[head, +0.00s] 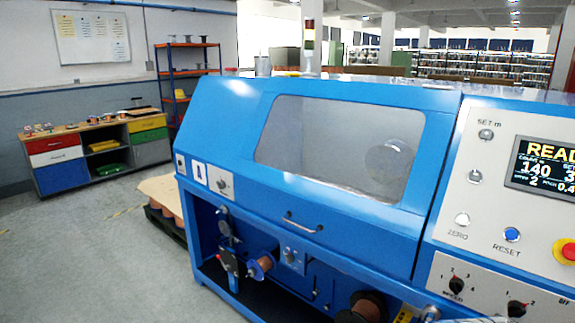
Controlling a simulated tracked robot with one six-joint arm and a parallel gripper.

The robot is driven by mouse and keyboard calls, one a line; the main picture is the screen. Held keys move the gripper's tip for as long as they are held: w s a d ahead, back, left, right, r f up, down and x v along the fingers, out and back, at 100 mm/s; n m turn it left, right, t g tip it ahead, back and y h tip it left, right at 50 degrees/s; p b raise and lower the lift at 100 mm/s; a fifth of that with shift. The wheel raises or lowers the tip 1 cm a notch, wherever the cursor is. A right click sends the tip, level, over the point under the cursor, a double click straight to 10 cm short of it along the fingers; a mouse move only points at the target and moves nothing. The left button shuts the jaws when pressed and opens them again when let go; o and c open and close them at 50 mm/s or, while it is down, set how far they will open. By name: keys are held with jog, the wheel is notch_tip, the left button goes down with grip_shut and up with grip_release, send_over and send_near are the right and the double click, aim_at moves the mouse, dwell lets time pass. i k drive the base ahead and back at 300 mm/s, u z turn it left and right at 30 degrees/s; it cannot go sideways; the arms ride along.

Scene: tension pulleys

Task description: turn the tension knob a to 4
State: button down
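The blue winding machine (330,228) fills the middle and right of the head view. No knob in view carries a readable tension label, so I cannot tell which is tension knob a. A small knob on a plate (290,254) sits on the lower front beside a copper-coloured spool (262,266); its scale is too small to read. Another small knob (222,184) is on a pale plate at the machine's left end. A black knob marked SPEED (456,285) and a second black dial (516,308) are at lower right. My gripper is not in view.
A control panel with a lit screen (545,168), a blue RESET button (512,234) and a red stop button (568,252) is at right. A pallet with copper-coloured spools (165,205) stands left of the machine. Grey floor (90,260) is open at lower left.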

aim_at(221, 185)
jog(key=u, duration=1)
jog(key=i, duration=2.45)
